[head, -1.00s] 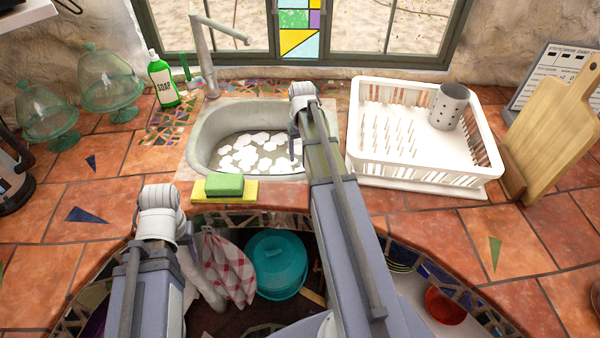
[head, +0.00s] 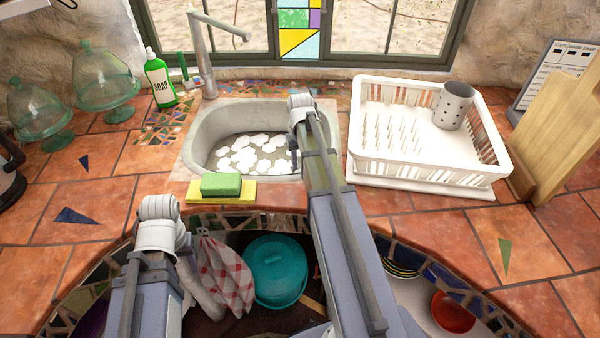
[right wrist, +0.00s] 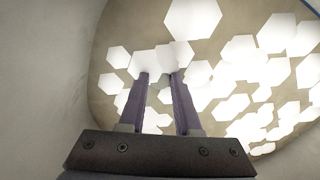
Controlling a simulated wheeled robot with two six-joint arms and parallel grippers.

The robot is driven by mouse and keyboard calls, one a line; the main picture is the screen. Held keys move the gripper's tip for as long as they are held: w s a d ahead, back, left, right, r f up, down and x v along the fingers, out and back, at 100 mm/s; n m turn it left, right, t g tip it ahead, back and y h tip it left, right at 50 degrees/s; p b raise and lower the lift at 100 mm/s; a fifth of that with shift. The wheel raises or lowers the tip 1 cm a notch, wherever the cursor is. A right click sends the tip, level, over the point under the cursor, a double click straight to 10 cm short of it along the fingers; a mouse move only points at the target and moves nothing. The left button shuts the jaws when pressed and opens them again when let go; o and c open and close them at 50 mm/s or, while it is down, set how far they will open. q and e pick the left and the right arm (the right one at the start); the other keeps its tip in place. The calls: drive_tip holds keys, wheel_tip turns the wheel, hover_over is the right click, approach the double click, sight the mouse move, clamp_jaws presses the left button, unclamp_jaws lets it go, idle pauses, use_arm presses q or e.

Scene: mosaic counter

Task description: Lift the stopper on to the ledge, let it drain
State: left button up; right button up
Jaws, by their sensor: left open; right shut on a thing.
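The sink (head: 205,135) holds murky water with white foam patches (head: 250,152). In the head view the right wrist (head: 302,108) is over the sink's right side. My left gripper (head: 160,208) is open and empty, in front of the counter's edge, left of the sponge.
A green sponge (head: 221,184) lies on a yellow cloth (head: 248,191) on the sink's front ledge. A white dish rack (head: 430,180) with a grey cutlery cup (head: 452,106) stands right of the sink. The faucet (head: 203,55) and green soap bottle (head: 160,80) are behind left.

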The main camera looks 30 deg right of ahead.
sight(300, 166)
clamp_jaws()
drive_tip(key=shift+r, duration=0.1)
wheel_tip(300, 166, up, 10)
drive_tip(key=p, duration=1)
